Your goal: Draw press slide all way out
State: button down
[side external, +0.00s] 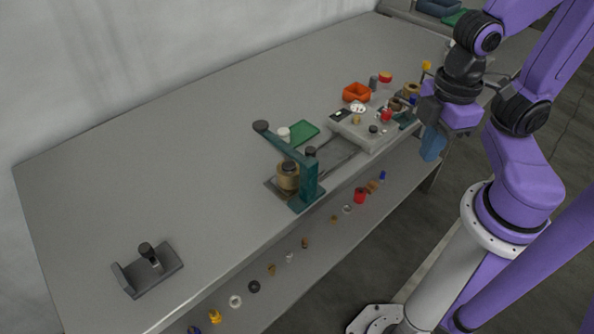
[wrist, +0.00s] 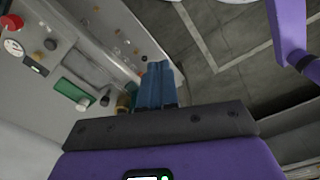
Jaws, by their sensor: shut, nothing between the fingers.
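A teal press (side external: 308,185) with a long lever ending in a dark knob (side external: 261,127) stands near the table's front edge. A tan cylinder (side external: 288,177) sits under its arm, on a flat grey plate (side external: 272,184) at its foot. I cannot tell for sure which part is the slide, or how far out it is. My gripper (side external: 432,144) has blue fingers, shut and empty, beyond the table's front edge to the right of the press and apart from it. The fingers also show in the wrist view (wrist: 157,86), where they hide part of the bench edge.
A grey control box (side external: 372,128) with a red button (side external: 386,115) stands right of the press. A green pad (side external: 303,134), an orange bin (side external: 356,92) and a grey bracket (side external: 150,270) are also on the table (side external: 170,160). Small parts line the front below the edge.

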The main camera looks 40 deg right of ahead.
jog(key=c, duration=1.2)
grip_release()
jog(key=shift+w+a, duration=0.1)
jog(key=shift+w, duration=0.05)
notch_tip(320, 180, up, 5)
jog(key=m, duration=1)
send_over(311, 149)
notch_tip(311, 149, down, 18)
jog(key=shift+a+r, duration=0.1)
jog(key=shift+r, duration=0.15)
grip_shut()
